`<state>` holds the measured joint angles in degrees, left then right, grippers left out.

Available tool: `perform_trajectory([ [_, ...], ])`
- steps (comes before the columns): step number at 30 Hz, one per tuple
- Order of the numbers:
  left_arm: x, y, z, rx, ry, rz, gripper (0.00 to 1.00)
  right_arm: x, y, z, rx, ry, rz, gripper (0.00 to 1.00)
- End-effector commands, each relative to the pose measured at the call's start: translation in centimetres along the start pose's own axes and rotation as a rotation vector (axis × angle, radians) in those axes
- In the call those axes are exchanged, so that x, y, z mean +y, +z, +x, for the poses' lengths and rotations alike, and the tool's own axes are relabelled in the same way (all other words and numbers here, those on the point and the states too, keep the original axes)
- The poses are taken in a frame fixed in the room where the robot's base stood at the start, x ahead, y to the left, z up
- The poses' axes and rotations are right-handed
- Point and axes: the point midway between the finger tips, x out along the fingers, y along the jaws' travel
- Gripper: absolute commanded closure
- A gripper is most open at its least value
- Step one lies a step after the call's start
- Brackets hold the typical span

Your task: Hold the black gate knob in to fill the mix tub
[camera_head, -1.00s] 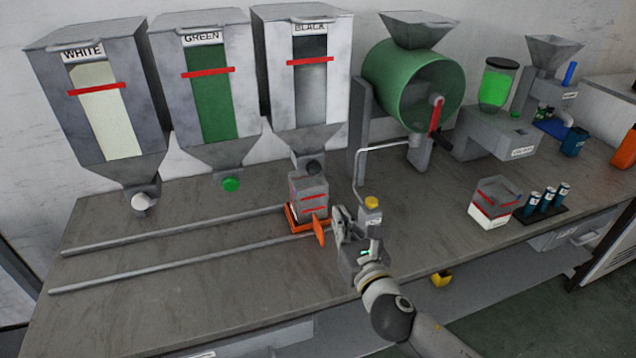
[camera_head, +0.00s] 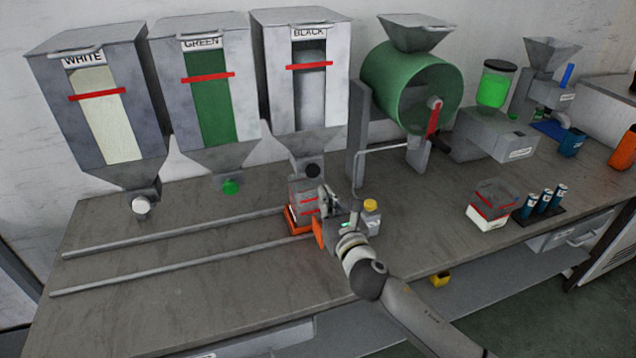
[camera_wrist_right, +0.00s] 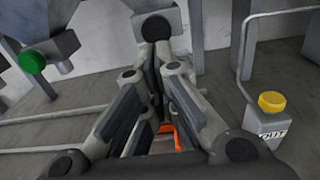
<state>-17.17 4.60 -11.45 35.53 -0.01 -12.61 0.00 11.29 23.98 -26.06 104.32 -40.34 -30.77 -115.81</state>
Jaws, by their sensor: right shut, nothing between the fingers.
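The black gate knob (camera_head: 312,171) sits at the outlet under the BLACK hopper (camera_head: 262,70). In the right wrist view the black knob (camera_wrist_right: 156,27) is straight ahead, just beyond my fingertips. My right gripper (camera_head: 325,194) is shut and empty, just in front of and below the knob. I cannot tell whether it touches it. The clear mix tub (camera_head: 301,193) with red lines stands on an orange carriage (camera_head: 291,219) below the black outlet. My gripper partly hides the tub, and its contents are not clear. My left gripper is not in view.
The white knob (camera_head: 141,205) and green knob (camera_head: 231,187) are to the left. Two rails (camera_head: 170,234) run along the bench. A bent pipe and a grey box with a yellow button (camera_head: 371,205) stand close right of my gripper. The bench's front left is clear.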

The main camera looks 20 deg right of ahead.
Motion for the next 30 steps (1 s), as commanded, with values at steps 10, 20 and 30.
perform_trajectory([
  [10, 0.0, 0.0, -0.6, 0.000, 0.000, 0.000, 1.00, 0.0, 0.1, 4.7, 0.000, -0.001, 0.000, 1.00],
  [20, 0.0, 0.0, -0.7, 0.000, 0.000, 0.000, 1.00, 0.0, 0.0, 6.0, 0.000, 0.000, 0.000, 1.00],
  [30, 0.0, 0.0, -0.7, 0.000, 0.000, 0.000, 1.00, 0.0, 0.0, 6.2, 0.000, 0.000, -0.001, 1.00],
])
